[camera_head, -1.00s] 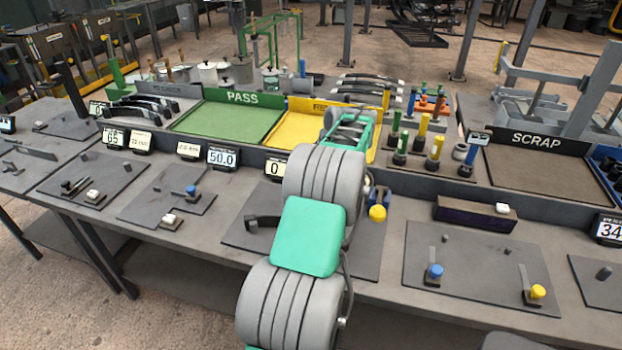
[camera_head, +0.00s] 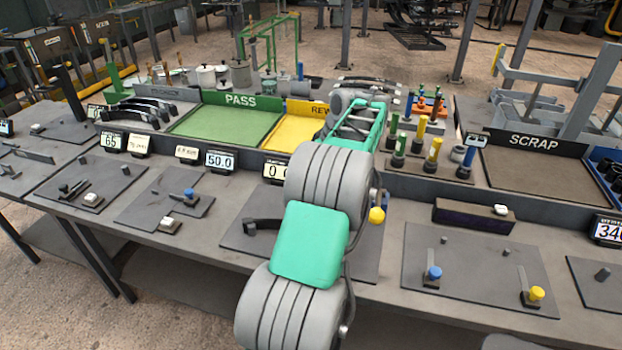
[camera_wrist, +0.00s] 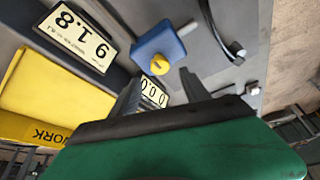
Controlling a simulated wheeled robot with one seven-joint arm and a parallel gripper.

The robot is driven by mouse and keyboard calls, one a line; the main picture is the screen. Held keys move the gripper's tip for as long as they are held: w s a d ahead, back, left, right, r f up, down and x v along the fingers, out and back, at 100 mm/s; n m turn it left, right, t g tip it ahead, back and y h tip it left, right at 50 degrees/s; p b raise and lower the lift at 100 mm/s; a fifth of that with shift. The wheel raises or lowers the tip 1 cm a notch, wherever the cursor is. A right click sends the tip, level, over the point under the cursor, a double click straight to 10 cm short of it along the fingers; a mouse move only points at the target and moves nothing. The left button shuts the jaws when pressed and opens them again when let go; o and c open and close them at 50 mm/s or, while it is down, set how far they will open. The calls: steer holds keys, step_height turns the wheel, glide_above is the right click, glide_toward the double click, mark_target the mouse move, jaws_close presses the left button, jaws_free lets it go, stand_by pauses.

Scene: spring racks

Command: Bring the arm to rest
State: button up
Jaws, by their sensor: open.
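My arm rises through the middle of the head view, with its forearm over the bench in front of the yellow REWORK tray (camera_head: 297,132). My gripper is hidden there behind my own links. In the wrist view my gripper (camera_wrist: 160,90) shows two dark fingers set apart, with nothing held between them. Beyond the fingers are a small display (camera_wrist: 153,94) and a blue block with a yellow knob (camera_wrist: 158,48). The gripper looks clear of both, though the exact gap cannot be told.
The green PASS tray (camera_head: 215,128) lies empty at left, the brown SCRAP tray (camera_head: 520,172) at right. Coloured posts (camera_head: 433,152) stand right of my forearm. Small displays (camera_head: 220,161) line the bench ledge. A dark box (camera_head: 468,214) sits on the bench right of my arm.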

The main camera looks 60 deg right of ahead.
steer(key=shift+v, duration=0.8)
steer(key=w+a+r+n+y, duration=0.1)
steer(key=w+a+r, duration=0.1)
steer(key=w+a, duration=0.95)
steer(key=w+a+r, duration=0.3)
steer(key=w+a, duration=0.5)
steer(key=a, duration=0.7)
steer(key=a+n, duration=0.1)
steer(key=a, duration=1.3)
steer(key=s+a+f, duration=0.3)
steer(key=s+a, duration=0.2)
steer(key=a, duration=0.2)
steer(key=s+a+f, duration=0.3)
steer(key=s+a, duration=0.2)
steer(key=a, duration=0.3)
steer(key=shift+a+n+g, duration=0.3)
steer(key=shift+n+g, duration=0.1)
